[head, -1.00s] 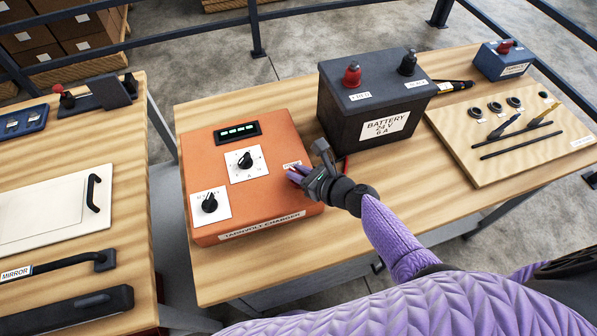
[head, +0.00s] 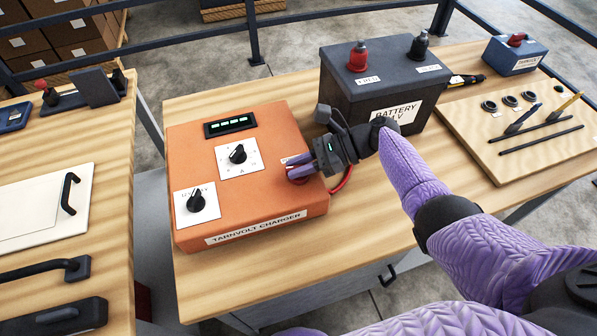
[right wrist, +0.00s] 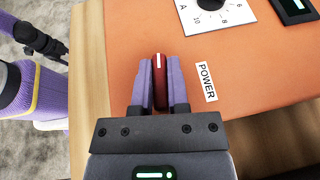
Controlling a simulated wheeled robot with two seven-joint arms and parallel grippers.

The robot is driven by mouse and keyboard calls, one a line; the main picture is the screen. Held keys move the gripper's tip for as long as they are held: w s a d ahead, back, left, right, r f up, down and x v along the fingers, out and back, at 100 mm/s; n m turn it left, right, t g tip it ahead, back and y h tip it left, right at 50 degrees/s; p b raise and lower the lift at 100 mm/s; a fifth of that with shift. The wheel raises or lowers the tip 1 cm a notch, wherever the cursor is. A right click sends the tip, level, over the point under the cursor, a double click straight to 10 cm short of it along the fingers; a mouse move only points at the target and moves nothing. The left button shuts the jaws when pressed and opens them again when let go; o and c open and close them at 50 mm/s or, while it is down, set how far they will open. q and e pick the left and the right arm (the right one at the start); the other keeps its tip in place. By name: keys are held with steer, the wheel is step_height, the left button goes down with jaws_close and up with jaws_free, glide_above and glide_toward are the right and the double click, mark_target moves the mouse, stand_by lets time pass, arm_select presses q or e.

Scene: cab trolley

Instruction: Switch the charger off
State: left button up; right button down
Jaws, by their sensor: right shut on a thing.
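The orange charger (head: 270,218) sits on the middle table, labelled TARNVOLT CHARGER. Its small display (head: 230,124) shows several lit green segments. Two black dials sit on white plates, one marked A (head: 238,154) and one nearer the front left (head: 196,201). My right gripper (head: 297,170) reaches to the charger's right side. In the right wrist view its fingers are shut on a narrow red switch (right wrist: 160,78) with a white line, beside the POWER label (right wrist: 207,82). A dark part, perhaps of my left arm, shows at the wrist view's upper left.
A dark battery (head: 385,85) with red and black terminals stands close behind my right gripper. A red cable (head: 343,180) runs beside the charger. A wooden tool board (head: 500,150) lies right. Bare tabletop lies in front of the charger.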

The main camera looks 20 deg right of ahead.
steer(key=shift+n+g+b, duration=0.7)
steer(key=shift+g+b, duration=0.1)
steer(key=shift+b, duration=0.05)
steer(key=shift+g, duration=0.3)
steer(key=c, duration=0.6)
jaws_free()
